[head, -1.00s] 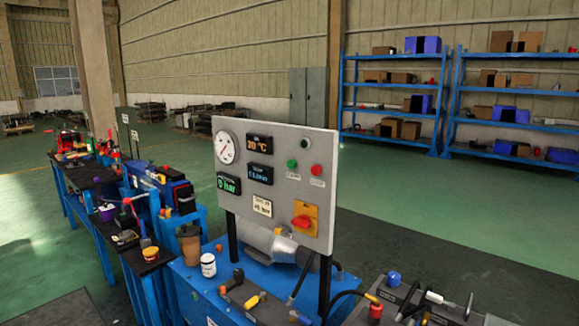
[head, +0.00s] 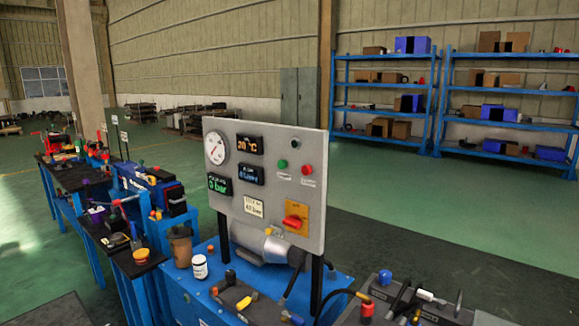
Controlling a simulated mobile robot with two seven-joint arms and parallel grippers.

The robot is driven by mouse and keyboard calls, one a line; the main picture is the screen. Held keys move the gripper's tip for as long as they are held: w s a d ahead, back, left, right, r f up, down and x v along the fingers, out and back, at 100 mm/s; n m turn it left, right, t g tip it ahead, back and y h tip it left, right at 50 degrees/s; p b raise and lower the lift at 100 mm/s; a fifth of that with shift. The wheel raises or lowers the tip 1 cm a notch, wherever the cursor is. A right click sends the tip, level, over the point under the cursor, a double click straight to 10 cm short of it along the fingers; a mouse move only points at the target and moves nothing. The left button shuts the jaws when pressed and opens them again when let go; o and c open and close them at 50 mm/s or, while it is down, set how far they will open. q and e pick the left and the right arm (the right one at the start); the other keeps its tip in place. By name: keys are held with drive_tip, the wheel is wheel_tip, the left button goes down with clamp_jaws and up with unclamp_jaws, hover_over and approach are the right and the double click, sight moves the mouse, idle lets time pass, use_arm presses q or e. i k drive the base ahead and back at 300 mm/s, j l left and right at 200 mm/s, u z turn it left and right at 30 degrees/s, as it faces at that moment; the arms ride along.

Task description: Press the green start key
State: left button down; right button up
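The green start key (head: 283,163) is a small round button on the upright grey control panel (head: 262,222), in its upper right part. A red button (head: 307,170) sits to its right and a small dark round part is above it. A white dial gauge (head: 215,148) and several dark displays are on the panel's left. A red rotary switch (head: 295,221) on an orange plate is at the lower right. Neither of my grippers shows in the head view.
The panel stands on dark posts on a blue bench (head: 215,290) with a white jar (head: 199,267), a brown cup (head: 180,246) and levers. A grey bench (head: 410,305) with valves is at right. Blue shelves (head: 385,85) stand far back; green floor between is clear.

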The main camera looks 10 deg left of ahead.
sight(282, 164)
drive_tip(key=j+z, duration=0.1)
drive_tip(key=z, duration=0.3)
drive_tip(key=j+z, duration=0.1)
drive_tip(key=z, duration=0.25)
drive_tip(key=i+j+z, duration=0.1)
drive_tip(key=z, duration=0.3)
drive_tip(key=j+z, duration=0.35)
drive_tip(key=k+j+z, duration=0.1)
drive_tip(key=j+z, duration=0.25)
drive_tip(key=k+j, duration=0.1)
drive_tip(key=j, duration=0.35)
drive_tip(key=j+z, duration=0.1)
drive_tip(key=j, duration=0.35)
drive_tip(key=k+j, duration=0.2)
drive_tip(key=j, duration=0.2)
drive_tip(key=i+z, duration=0.05)
